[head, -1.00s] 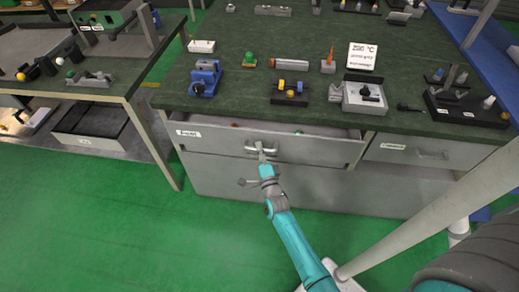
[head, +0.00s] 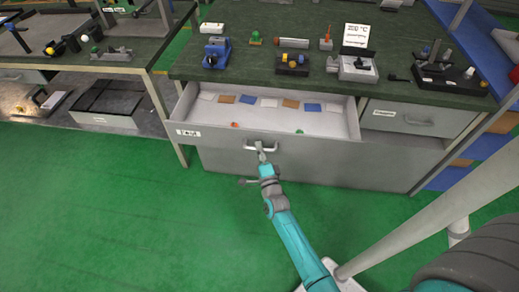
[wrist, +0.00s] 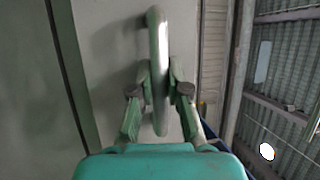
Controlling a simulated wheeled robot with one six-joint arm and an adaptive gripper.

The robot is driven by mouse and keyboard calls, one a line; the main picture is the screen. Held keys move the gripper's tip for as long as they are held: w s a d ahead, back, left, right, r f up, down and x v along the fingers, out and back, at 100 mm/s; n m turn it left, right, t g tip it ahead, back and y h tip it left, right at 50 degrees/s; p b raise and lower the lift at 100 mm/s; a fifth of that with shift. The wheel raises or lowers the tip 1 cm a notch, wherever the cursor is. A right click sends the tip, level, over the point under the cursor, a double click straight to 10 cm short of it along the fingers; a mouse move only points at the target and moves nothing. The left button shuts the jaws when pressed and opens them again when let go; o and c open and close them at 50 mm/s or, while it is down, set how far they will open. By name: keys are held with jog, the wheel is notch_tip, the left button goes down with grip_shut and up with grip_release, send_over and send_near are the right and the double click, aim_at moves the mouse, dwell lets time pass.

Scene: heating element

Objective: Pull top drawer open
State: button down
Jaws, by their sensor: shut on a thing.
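The top drawer (head: 220,143) of the workbench is pulled well out in the head view. Its inside shows a row of blue, brown and white flat pieces, with a small red thing and a small green thing near the front. My gripper (head: 262,153) is at the middle of the drawer front, shut on the drawer handle (head: 275,148). In the wrist view the pale bar of the handle (wrist: 158,60) runs between the two fingers of my gripper (wrist: 160,90). The fingertips are partly hidden behind the bar.
The green workbench top (head: 260,75) carries a blue vise (head: 216,52), a device with a 200 °C sign (head: 358,66) and several small parts. A shut drawer (head: 415,118) is to the right. Another table (head: 120,62) stands at the left. The green floor in front is clear.

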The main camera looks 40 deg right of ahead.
jog(key=c, duration=1.1)
grip_release()
jog(key=shift+c, duration=0.2)
jog(key=v, duration=1.2)
jog(key=shift+f, duration=0.15)
